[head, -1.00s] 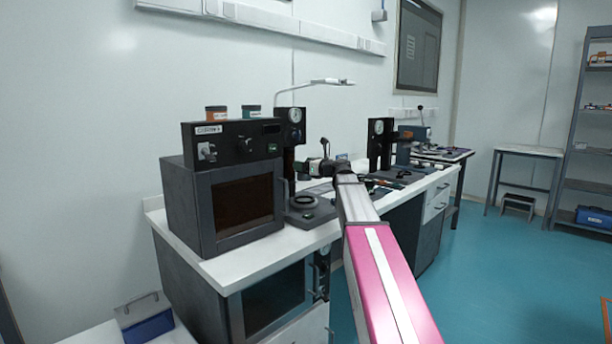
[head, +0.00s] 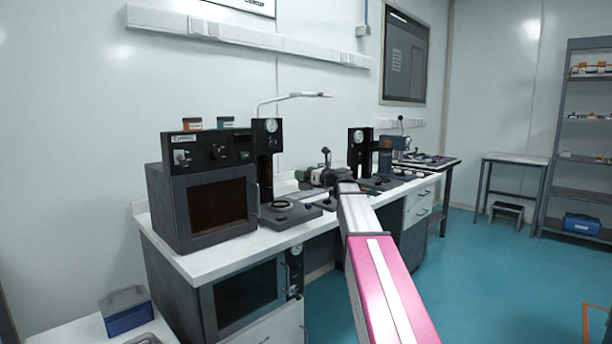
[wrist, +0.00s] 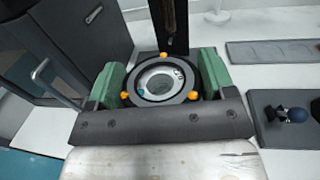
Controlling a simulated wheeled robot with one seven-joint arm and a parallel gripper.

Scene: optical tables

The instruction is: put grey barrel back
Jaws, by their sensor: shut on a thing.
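In the wrist view my gripper (wrist: 163,80) has its two green fingers closed on the sides of the grey barrel (wrist: 190,72). I look onto the barrel's round end, a dark ring with orange knobs around a pale glassy centre. In the head view my gripper (head: 318,177) is over the bench, right of the nearer gauge stand. The barrel cannot be made out clearly there.
The nearer gauge stand (head: 268,165) has a round ring on its base. A dark oven (head: 218,208) stands left of it on the white bench (head: 182,262). A second gauge stand (head: 359,152) is farther right. In the wrist view a dark plate (wrist: 285,130) lies right of my gripper.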

